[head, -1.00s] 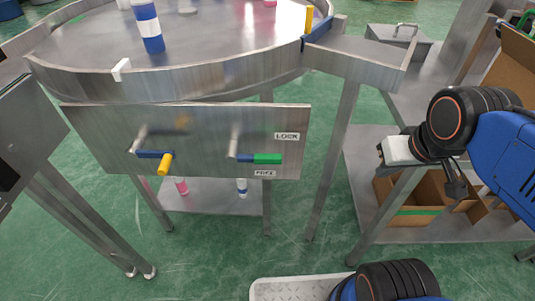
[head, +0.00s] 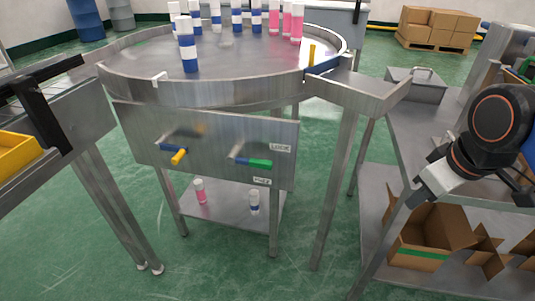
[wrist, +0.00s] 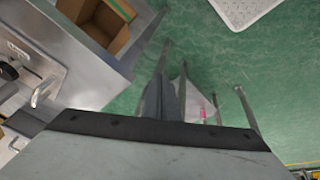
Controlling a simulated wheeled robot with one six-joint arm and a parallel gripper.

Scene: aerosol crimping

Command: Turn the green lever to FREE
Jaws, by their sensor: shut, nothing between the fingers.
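The green lever (head: 260,164) is on the right of the steel front panel (head: 140,137) under the round table, in the head view. Its blue arm runs sideways and the green grip points right. The LOCK label (head: 281,148) is above the grip and the FREE label (head: 262,181) is below it. My gripper (head: 418,197) is at the right of the head view, well apart from the lever. Its fingers (wrist: 167,95) show in the wrist view, shut and empty. I cannot make out the lever in the wrist view.
A second lever with a yellow grip (head: 180,156) is left of the green one. A steel chute (head: 365,93) juts out right of the panel. A steel frame (head: 85,130) stands at left. A cardboard box (head: 425,240) sits on the right bench's lower shelf. Green floor is open in front.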

